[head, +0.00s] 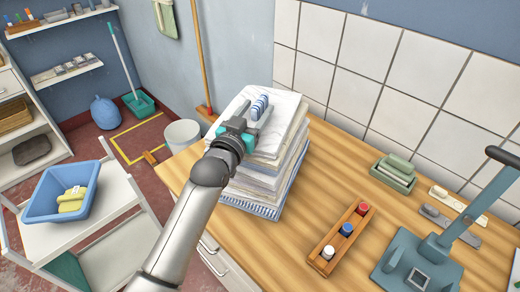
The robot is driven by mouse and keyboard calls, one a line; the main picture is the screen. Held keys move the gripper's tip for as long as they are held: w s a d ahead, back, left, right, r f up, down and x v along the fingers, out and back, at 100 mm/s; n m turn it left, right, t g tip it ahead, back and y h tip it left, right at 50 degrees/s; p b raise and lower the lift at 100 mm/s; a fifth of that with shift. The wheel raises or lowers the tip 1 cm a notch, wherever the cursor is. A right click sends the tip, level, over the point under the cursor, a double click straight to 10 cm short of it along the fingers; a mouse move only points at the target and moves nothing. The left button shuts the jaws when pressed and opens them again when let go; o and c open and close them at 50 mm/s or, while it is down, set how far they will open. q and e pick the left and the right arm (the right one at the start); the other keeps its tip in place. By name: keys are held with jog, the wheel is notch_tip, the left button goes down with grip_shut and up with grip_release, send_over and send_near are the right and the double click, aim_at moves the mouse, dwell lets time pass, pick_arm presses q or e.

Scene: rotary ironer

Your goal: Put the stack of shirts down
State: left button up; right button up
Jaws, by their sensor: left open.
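A stack of folded shirts (268,180), white and pale with a blue-checked one at the bottom, stands on the wooden counter (330,190) near its back left, against the wall. My left gripper (256,110) is over the top of the stack with its jaws open. The gripper and wrist hide part of the stack's left side. My right gripper is not in view.
A wooden rack with colored spools (346,230) stands right of the stack. A blue-grey metal device (415,265) and a green tray (393,175) are farther right. Bare counter lies between stack and rack. A white cart with a blue basin (45,195) stands left.

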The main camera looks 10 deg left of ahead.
pick_arm(q)
jog(key=shift+w+d, duration=0.15)
jog(key=shift+w, duration=0.5)
jog(key=shift+w+d, duration=0.15)
jog(key=shift+w, duration=0.5)
grip_shut()
dwell(0.4)
jog(key=shift+r, duration=0.2)
